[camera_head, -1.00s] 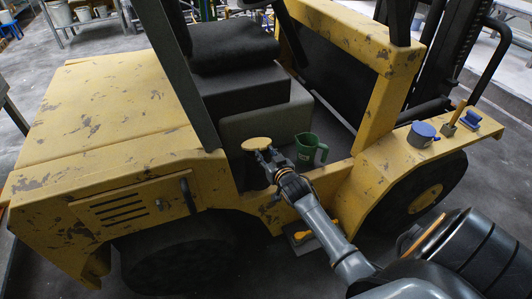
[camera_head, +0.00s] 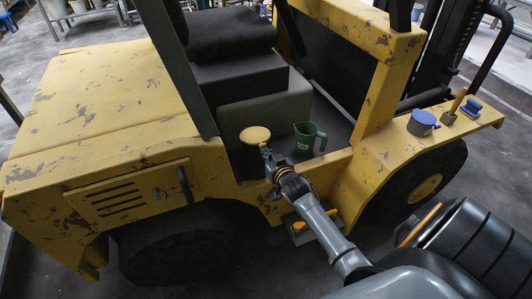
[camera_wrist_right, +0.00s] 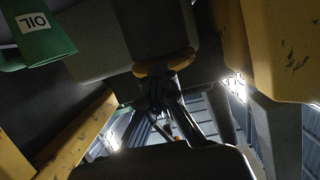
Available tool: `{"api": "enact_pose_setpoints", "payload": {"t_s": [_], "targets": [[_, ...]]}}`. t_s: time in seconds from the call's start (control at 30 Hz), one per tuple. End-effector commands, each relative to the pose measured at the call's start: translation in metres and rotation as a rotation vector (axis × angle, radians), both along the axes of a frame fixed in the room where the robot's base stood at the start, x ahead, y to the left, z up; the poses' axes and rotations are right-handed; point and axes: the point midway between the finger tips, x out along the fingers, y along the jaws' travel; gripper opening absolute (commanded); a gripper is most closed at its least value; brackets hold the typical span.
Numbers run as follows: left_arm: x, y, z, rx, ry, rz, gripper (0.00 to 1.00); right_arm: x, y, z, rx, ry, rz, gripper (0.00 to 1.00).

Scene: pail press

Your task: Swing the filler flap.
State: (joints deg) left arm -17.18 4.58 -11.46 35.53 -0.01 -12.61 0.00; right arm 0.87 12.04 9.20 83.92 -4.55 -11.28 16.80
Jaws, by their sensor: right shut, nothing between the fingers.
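A round yellow disc, which looks like the filler flap (camera_head: 255,135), shows at the side of the yellow forklift, in front of the grey seat base. Its yellow edge also shows in the right wrist view (camera_wrist_right: 150,70). My right gripper (camera_head: 266,151) is shut and empty, just below and right of the disc in the head view. In the right wrist view my right gripper (camera_wrist_right: 160,90) is close under the disc's edge; I cannot tell whether they touch. The disc's hinge is hidden. My left gripper is not in view.
A green jug (camera_head: 302,141) marked OIL stands right of the disc; it also shows in the wrist view (camera_wrist_right: 40,45). A blue-lidded pot (camera_head: 422,124) and a blue-handled tool (camera_head: 473,108) sit on the right fender. A slotted panel (camera_head: 130,196) with a dark handle is left.

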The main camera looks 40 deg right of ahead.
Motion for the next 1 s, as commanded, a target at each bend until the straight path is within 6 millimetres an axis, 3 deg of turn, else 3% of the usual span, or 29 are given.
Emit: {"api": "enact_pose_setpoints", "payload": {"t_s": [0.27, 0.53, 0.7, 1.0], "targets": [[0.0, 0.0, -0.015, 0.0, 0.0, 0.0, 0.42, -0.002, 0.0, -0.021, 0.001, -0.001, 0.0, 0.0], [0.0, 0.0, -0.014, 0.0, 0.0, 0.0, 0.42, -0.002, 0.0, -0.021, 0.0, -0.002, 0.0, 0.0], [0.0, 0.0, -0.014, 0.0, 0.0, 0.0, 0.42, -0.002, 0.0, -0.021, 0.0, -0.002, 0.0, 0.25], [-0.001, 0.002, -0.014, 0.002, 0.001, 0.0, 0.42, -0.003, 0.0, -0.021, 0.0, -0.001, 0.0, 0.25]]}}
